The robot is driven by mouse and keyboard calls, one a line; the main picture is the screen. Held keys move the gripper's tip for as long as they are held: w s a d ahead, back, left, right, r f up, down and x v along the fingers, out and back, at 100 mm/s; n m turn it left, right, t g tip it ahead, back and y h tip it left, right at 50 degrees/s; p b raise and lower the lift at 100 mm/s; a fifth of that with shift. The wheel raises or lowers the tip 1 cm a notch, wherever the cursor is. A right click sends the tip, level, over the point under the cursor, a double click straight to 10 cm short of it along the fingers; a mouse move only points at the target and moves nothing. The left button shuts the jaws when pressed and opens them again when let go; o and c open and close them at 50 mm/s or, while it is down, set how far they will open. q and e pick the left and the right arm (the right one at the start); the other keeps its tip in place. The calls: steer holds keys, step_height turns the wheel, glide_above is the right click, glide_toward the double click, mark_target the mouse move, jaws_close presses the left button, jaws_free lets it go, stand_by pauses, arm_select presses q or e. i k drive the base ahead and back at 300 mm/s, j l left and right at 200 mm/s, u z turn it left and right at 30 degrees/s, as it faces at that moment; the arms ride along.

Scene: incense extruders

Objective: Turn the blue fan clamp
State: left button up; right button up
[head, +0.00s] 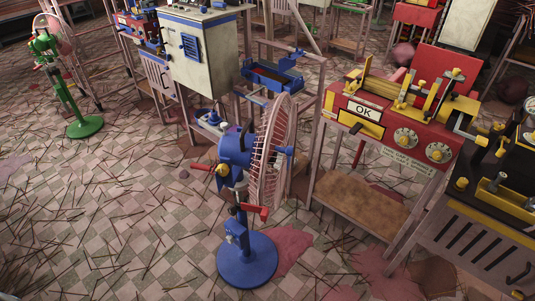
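The blue fan (236,150) stands upright near the middle of the head view on a round blue base (247,260). Its cage faces right. A red clamp handle (257,212) sticks out to the right from the fan's pole, just under the motor head. A red and yellow knob (221,169) shows at the rear left of the motor. A smaller blue box-like part (236,233) sits lower on the pole. Which of these parts is the clamp meant is not certain. Neither of my grippers is in view.
A green fan (62,85) stands far left. A cream cabinet (205,60) is behind. Sticks litter the checkered floor; open floor lies left.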

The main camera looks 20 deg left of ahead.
mark_target(232, 210)
steer(key=u, duration=0.8)
